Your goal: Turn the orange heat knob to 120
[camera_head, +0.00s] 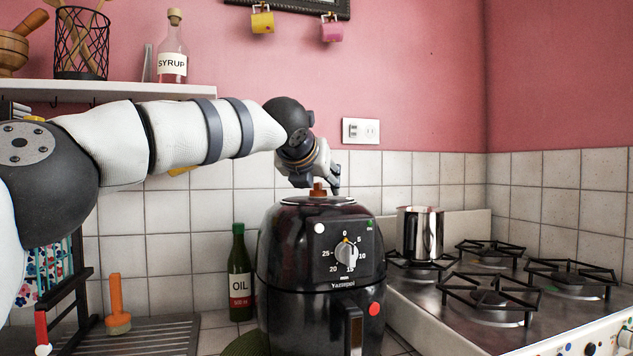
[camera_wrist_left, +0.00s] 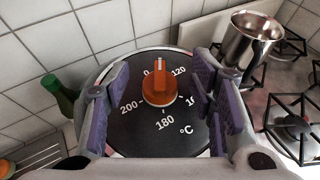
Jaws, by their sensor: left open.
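The orange heat knob (camera_wrist_left: 159,82) sits on the round dark top dial of a black air fryer (camera_head: 300,250). Its white pointer line points up, between the 0 and the 120 marks. The knob also shows in the head view (camera_head: 318,190) as a small orange piece on the lid. My left gripper (camera_head: 322,178) is above the lid, pointing down. In the left wrist view its purple-padded fingers stand open on either side of the knob, with a gap on each side. The 160 label is partly hidden by the right finger. My right gripper is not in view.
A steel pot (camera_head: 420,232) stands on the gas stove (camera_head: 480,290) to the right. A green oil bottle (camera_head: 240,275) stands left of the fryer. A tiled wall is behind. The fryer front has a grey timer knob (camera_head: 347,252).

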